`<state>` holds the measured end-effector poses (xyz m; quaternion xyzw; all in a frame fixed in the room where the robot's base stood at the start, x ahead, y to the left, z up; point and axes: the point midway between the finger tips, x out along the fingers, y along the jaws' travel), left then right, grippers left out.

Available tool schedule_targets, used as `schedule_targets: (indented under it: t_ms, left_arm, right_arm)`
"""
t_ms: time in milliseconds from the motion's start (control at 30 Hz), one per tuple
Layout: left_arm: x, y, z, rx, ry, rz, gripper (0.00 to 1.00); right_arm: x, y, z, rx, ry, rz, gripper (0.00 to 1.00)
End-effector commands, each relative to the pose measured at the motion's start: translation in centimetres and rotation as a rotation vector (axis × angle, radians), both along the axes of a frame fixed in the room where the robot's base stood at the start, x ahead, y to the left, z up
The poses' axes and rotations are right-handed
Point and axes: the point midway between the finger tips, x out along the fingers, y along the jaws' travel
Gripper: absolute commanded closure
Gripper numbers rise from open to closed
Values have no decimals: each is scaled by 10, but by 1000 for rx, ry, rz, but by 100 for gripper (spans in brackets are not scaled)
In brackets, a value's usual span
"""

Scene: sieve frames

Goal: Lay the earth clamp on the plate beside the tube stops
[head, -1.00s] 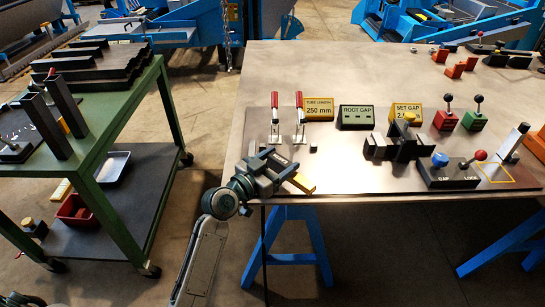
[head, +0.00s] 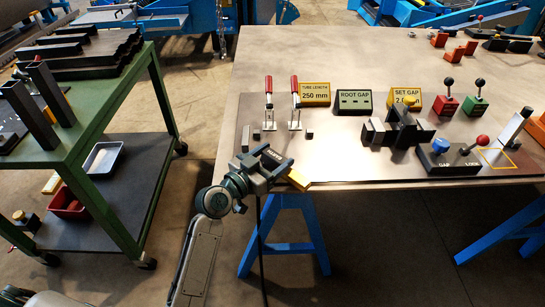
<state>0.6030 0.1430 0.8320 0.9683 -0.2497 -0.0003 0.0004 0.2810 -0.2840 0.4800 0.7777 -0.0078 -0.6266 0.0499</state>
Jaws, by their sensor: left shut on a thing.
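My left gripper (head: 271,166) is shut on the earth clamp, which shows mostly as a yellow bar (head: 298,180) sticking out to the right of the fingers. A dark cable hangs below it. The gripper is at the front left edge of the plate (head: 340,165), and a gap to the plate cannot be judged. The tube stops look to be small grey blocks, one (head: 309,133) right of the red-handled toggle clamps (head: 295,110) and one (head: 245,140) behind the gripper. My right gripper is out of view.
Signs for tube length (head: 315,94), root gap (head: 353,102) and set gap (head: 407,101) stand behind. A dark vice-like block (head: 395,130) and a box with blue and red knobs (head: 450,160) stand to the right. Bare plate lies between stop and block. A green cart (head: 110,110) stands left.

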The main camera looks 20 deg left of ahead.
Motion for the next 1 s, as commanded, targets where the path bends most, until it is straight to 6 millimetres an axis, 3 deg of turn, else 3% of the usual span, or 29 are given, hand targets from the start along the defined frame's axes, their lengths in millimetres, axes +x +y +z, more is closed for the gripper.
schedule_targets:
  t_ms: [133,167,267,667,767,1000]
  left_arm:
    - [0,0,-1,0,-2,0,64]
    - [0,0,-1,0,0,0,28]
    - [0,0,-1,0,0,0,10]
    - [0,0,2,0,0,0,10]
    - [-14,9,-2,5,1,1,10]
    - [-63,35,-3,7,2,-1,10]
  right_arm:
    - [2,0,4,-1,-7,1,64]
    - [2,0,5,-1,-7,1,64]
    - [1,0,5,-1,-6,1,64]
    - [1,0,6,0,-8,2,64]
    - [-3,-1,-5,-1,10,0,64]
    - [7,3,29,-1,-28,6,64]
